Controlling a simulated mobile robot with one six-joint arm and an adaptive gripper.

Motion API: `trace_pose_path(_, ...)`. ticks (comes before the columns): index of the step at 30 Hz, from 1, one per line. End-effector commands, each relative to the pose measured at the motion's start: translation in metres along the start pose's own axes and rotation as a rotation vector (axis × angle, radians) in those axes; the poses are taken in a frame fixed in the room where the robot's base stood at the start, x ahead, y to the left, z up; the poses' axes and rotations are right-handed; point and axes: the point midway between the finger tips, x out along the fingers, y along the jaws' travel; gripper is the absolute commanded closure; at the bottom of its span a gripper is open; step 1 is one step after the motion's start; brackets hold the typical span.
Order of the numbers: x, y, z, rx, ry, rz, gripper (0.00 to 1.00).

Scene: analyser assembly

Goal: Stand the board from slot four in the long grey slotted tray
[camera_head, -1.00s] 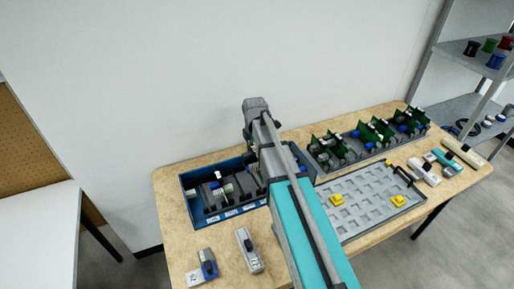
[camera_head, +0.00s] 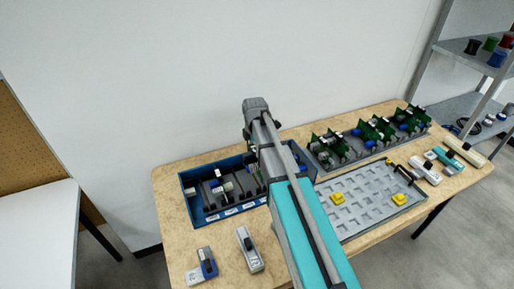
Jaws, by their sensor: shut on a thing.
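The long grey slotted tray (camera_head: 349,162) lies at the back right of the wooden table. Several green boards (camera_head: 378,127) with dark and blue parts stand in it. A blue box (camera_head: 187,204) with dark dividers and white front labels is at the back left. A few parts with white and blue pieces show in it. I cannot tell which slot is slot four. My grey and teal arm reaches over the middle of the table and covers the right part of the blue box. My gripper is hidden behind the arm, and whatever it holds cannot be seen.
A light grey pocketed plate (camera_head: 354,208) with two yellow blocks (camera_head: 337,199) lies front right of my arm. Small devices lie at the front left (camera_head: 249,249) and right (camera_head: 425,171). A shelf (camera_head: 464,106) stands at the right, a white table (camera_head: 40,235) at the left.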

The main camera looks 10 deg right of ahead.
Motion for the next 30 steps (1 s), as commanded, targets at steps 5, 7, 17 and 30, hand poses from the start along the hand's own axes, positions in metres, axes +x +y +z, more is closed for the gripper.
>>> trace_pose_path(5,0.002,0.0,0.0,0.0,0.0,0.0,0.65)
trace_pose_path(7,0.003,0.0,0.0,0.0,0.0,0.0,0.65)
trace_pose_path(17,0.007,0.0,0.0,0.0,0.0,0.0,0.65)
trace_pose_path(30,0.011,0.0,0.0,0.0,0.0,0.0,0.65)
